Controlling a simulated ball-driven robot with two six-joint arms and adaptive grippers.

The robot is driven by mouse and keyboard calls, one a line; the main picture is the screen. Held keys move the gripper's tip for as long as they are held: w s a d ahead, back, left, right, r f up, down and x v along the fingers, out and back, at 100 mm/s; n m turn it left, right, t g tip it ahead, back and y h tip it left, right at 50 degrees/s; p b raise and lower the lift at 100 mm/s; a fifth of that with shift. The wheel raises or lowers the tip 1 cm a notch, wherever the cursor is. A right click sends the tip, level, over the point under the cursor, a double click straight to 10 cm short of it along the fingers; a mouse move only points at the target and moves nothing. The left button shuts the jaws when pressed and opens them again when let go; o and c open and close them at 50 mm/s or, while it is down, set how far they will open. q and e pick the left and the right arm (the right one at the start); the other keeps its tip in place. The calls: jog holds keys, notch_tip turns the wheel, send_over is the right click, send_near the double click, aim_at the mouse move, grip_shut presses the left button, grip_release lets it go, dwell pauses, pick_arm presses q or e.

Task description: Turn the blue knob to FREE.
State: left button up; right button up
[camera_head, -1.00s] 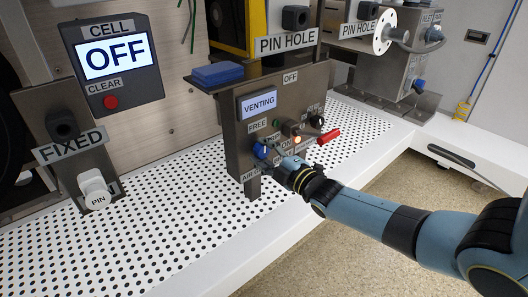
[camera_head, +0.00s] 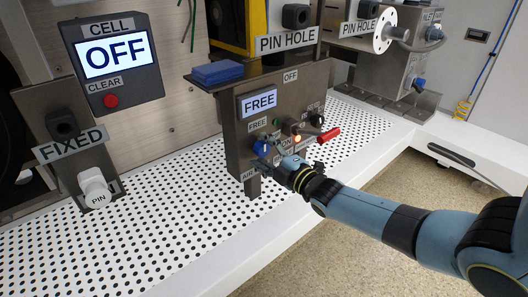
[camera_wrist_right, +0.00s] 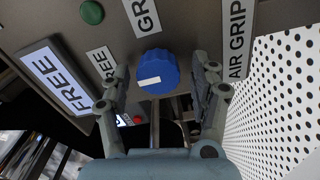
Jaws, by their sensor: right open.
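The blue knob (camera_head: 262,148) is on the front of a grey metal panel (camera_head: 240,140). The panel's small display (camera_head: 259,104) reads FREE. The right wrist view shows the blue knob (camera_wrist_right: 158,66) close up, with a white mark on its face, and a FREE label (camera_wrist_right: 101,61) to its left. My right gripper (camera_head: 279,158) is in front of the knob. In the right wrist view its fingers (camera_wrist_right: 164,76) are spread, one on each side of the knob; I cannot tell whether they touch it. My left gripper is out of view.
A red handle (camera_head: 329,136), a lit orange lamp (camera_head: 297,139) and a black knob (camera_head: 317,120) are on the same panel, right of the blue knob. A blue block (camera_head: 217,73) lies on its top. The perforated white table (camera_head: 150,235) is clear at front left.

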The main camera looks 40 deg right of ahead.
jog(key=s, duration=1.2)
jog(key=shift+d, duration=0.45)
